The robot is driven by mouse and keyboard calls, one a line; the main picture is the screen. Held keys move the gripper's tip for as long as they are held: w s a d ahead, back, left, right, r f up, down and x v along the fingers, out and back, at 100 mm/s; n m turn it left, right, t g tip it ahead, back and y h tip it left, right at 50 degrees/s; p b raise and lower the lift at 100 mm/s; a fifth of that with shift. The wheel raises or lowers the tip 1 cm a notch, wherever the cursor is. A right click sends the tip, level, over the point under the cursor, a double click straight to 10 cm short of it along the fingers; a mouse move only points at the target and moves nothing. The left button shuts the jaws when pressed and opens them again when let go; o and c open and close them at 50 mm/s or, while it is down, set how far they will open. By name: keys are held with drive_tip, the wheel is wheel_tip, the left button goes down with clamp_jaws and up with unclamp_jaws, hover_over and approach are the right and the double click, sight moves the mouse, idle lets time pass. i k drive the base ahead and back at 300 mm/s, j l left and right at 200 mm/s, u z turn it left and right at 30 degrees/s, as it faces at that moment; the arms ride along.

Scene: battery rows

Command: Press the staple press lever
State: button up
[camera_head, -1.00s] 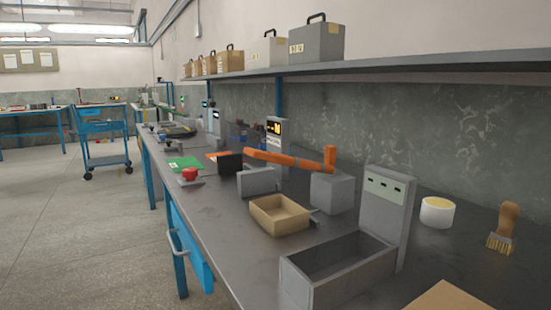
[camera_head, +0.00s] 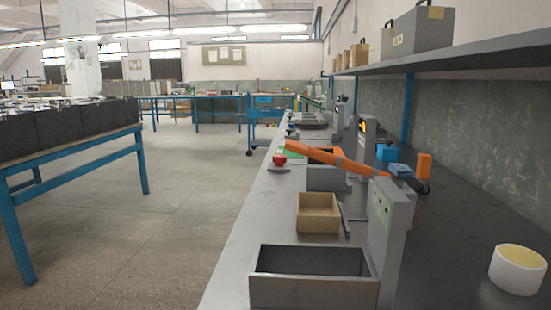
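An orange bar (camera_head: 343,160), which looks like the staple press lever, slants above the workbench. A thick upright orange end piece (camera_head: 424,166) is at its right. A grey body (camera_head: 326,180) stands below the bar's left part. An upright grey panel (camera_head: 385,235) in front hides part of what lies under the bar, so I cannot tell how the bar is mounted. My gripper is not in view.
The long grey workbench (camera_head: 235,278) holds an open grey bin (camera_head: 312,291), a tan box (camera_head: 318,224), a red button (camera_head: 279,160) and a white round tub (camera_head: 517,270). A shelf (camera_head: 480,54) overhangs the back. The floor (camera_head: 170,225) at left is clear up to a blue-legged table (camera_head: 75,160).

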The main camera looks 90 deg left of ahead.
sight(337, 161)
drive_tip(key=u, duration=2.95)
drive_tip(key=l, duration=0.1)
